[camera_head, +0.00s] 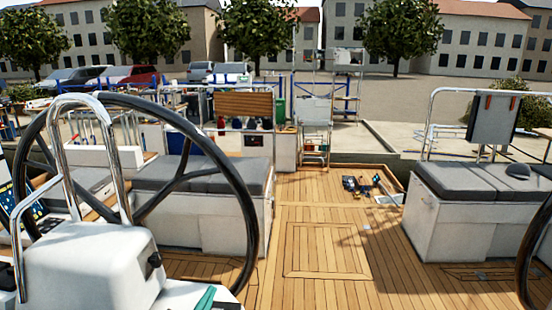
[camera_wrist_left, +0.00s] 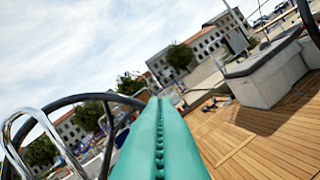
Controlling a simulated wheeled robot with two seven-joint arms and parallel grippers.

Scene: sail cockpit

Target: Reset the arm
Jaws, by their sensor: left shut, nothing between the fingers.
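My left gripper (camera_head: 205,299) shows only as a small teal piece at the bottom edge of the head view, in front of the white steering pedestal (camera_head: 90,270). In the left wrist view its two teal fingers (camera_wrist_left: 160,103) lie pressed together along a ribbed seam, with nothing between them. They point out over the cockpit, and no object touches their tips. My right gripper is in neither view.
A large black steering wheel (camera_head: 252,190) and a chrome rail (camera_head: 118,165) stand at the left. Grey-cushioned benches flank the teak deck (camera_head: 325,225), which is mostly clear. Small items (camera_head: 355,185) lie at its far end. Another wheel (camera_head: 528,265) is at the right edge.

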